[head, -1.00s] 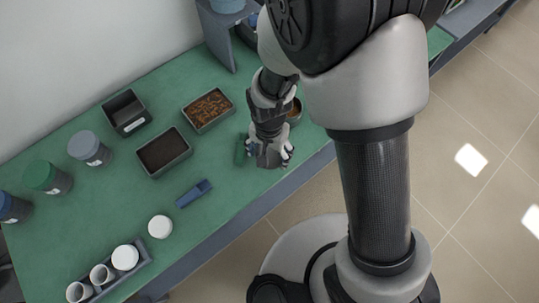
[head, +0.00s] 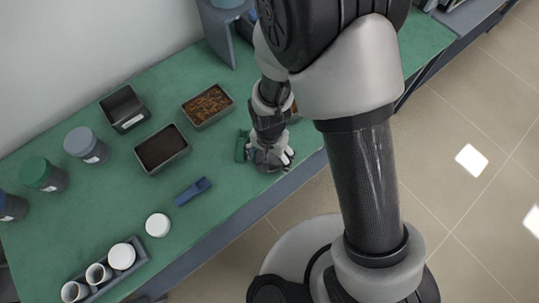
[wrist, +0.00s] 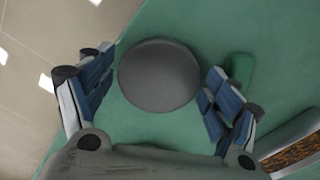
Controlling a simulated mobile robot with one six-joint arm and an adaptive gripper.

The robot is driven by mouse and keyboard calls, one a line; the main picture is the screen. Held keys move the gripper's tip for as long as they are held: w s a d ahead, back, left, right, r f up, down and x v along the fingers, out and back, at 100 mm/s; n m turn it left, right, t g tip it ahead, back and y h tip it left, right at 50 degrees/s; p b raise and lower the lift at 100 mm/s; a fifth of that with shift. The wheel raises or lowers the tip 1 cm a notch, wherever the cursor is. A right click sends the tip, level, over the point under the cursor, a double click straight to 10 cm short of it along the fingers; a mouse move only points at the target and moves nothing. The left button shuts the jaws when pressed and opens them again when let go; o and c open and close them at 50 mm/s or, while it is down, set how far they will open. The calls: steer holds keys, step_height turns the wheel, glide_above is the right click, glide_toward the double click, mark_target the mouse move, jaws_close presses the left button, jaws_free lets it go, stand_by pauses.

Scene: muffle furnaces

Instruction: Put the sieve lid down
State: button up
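The sieve lid, a round flat grey disc (wrist: 159,75), shows in the wrist view between my two spread fingers, against the green bench top. My gripper (wrist: 158,88) is open. A gap shows between the disc and the fingers on both sides. The disc appears to lie flat on the bench, though its height is hard to judge. In the head view my gripper (head: 272,160) is low near the bench's front edge and largely hides the disc.
A green block (wrist: 240,72) lies right beside my gripper. Two trays, one dark-filled (head: 162,149) and one brown-filled (head: 208,105), a black box (head: 124,109), a blue scoop (head: 193,191), a white lid (head: 158,225) and several jars share the green bench (head: 105,195).

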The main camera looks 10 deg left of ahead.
mark_target(270, 159)
steer(key=shift+o, duration=0.9)
steer(key=shift+r, duration=0.1)
step_height(270, 159, up, 12)
steer(key=p, duration=0.4)
steer(key=shift+r, duration=0.1)
